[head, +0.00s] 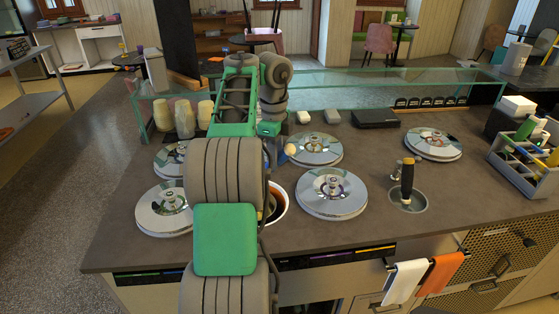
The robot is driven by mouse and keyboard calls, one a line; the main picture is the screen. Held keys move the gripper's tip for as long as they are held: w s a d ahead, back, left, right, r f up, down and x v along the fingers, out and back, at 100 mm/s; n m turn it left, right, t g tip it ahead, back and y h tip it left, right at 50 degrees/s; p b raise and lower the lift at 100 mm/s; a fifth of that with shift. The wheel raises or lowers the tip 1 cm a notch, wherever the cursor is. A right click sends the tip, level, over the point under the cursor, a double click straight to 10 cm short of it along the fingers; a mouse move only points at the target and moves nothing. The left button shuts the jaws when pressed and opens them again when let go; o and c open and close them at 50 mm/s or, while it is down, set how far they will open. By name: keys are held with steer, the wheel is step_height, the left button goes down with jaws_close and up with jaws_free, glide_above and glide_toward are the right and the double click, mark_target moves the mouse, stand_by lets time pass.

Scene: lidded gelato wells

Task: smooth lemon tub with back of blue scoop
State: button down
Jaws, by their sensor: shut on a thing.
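My gripper (269,131) is mostly hidden behind my own arm, over the far middle of the counter. A small blue part (270,152) shows just below it, apparently the blue scoop held in the shut jaws. A tan rounded piece (290,150) shows beside it; I cannot tell whether it belongs to the scoop. One open tub (284,208) with a white rim sits in the counter, partly covered by my arm. Its visible inside looks dark orange-brown, with a little yellow at the left. I cannot tell whether it is the lemon tub.
Shiny lids (332,192) cover several wells around the open tub. A dark-handled tool stands in a round metal well (407,195) at the right. A glass guard (400,80) runs along the back. Pale jars (184,118) stand back left, a grey caddy (527,165) far right.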

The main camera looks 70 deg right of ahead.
steer(key=shift+s+d+f+m, duration=0.2)
steer(key=shift+s+d+m, duration=0.05)
steer(key=shift+s+m, duration=0.45)
steer(key=shift+w, duration=0.2)
